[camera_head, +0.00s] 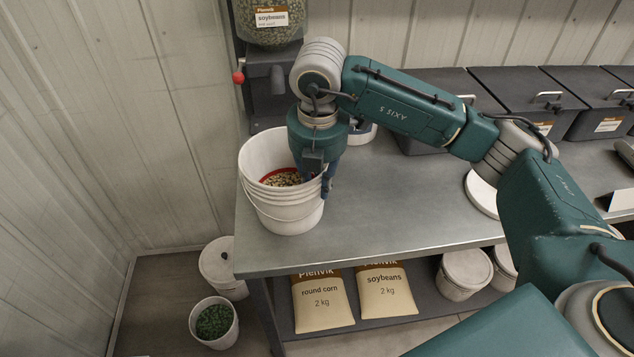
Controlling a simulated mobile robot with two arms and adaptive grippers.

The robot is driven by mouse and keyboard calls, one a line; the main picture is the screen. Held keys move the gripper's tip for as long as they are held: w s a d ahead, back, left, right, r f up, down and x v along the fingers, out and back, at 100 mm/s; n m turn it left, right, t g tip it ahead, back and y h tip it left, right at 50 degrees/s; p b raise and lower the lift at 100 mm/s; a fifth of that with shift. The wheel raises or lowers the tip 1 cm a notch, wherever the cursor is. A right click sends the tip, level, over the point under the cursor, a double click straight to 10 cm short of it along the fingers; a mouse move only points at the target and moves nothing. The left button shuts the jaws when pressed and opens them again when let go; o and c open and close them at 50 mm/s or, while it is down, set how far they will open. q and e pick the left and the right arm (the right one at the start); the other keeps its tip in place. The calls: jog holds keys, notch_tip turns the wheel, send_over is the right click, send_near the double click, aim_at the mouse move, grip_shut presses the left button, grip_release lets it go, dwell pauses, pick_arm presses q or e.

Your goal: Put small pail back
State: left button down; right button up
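A white pail (283,214) with a wire handle stands upright on the metal bench near its left end. It holds pale seeds (281,179), and a red band shows inside around them. My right gripper (324,184) points down at the pail's right rim, with its dark fingers against or over the rim. I cannot tell whether the fingers are closed on the rim, because the wrist hides part of them. My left gripper is not in view. Which pail is the task's small pail is not clear from this view.
A soybean dispenser (270,22) with a red-knobbed lever stands behind the pail. Dark lidded bins (518,93) line the bench's back. Seed bags (322,303) and lidded tubs (464,271) sit on the shelf below. A pail of green pellets (214,323) and a lidded pail (220,262) are on the floor.

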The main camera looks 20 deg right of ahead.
jog(key=shift+r, duration=0.15)
jog(key=r, duration=0.4)
jog(key=s+r, duration=0.1)
jog(key=r, duration=0.7)
jog(key=shift+s+a, duration=0.25)
jog(key=shift+a, duration=0.05)
jog(key=shift+f, duration=0.1)
dwell(0.7)
